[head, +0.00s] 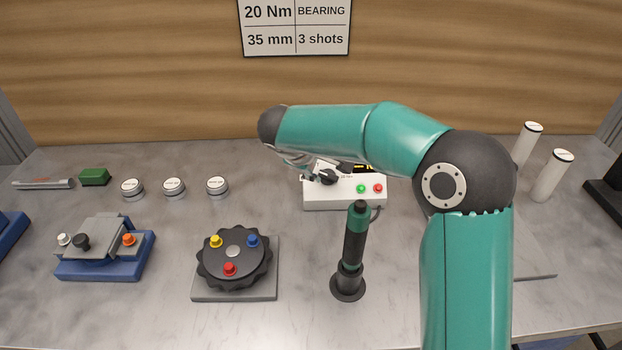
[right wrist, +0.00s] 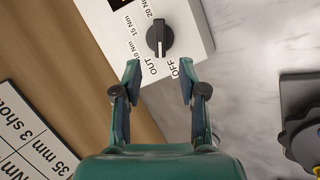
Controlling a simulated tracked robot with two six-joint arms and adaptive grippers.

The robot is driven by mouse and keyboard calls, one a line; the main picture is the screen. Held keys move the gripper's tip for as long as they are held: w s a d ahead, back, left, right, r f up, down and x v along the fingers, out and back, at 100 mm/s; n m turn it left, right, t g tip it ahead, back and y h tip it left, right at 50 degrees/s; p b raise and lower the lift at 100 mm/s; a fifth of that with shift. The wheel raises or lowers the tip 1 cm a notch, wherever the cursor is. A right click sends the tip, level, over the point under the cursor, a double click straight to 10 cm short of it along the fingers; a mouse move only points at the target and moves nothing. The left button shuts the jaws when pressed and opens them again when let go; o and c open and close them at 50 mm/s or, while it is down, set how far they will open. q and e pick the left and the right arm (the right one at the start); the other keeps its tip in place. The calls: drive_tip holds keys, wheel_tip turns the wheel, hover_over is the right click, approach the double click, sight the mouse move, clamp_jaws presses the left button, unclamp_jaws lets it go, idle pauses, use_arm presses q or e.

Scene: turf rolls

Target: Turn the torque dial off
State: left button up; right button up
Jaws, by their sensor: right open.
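The torque dial is a black knob (right wrist: 160,38) on a white control box (head: 345,199). In the right wrist view its white pointer line faces down the picture, towards my gripper. Printed marks beside it include 10 Nm, 15 Nm, 20 Nm, OUT and OFF; I cannot tell exactly which mark the pointer meets. My right gripper (right wrist: 159,72) is open and empty, its two fingertips just short of the dial, one to each side. In the head view the dial (head: 327,177) is partly covered by my right arm, and the gripper is mostly hidden. My left gripper is not in view.
The box has a green and a red button. An upright screwdriver (head: 354,250) stands in front of it. A black indexing wheel (head: 233,272) with coloured knobs, a blue fixture (head: 104,262) and several round tins (head: 173,188) lie left. White cylinders (head: 551,176) stand right. A sign (head: 295,27) hangs behind.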

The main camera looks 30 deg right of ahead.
sight(325, 174)
drive_tip(key=p+x, duration=0.1)
drive_tip(key=x, duration=0.7)
drive_tip(key=shift+w+f, duration=0.15)
clamp_jaws()
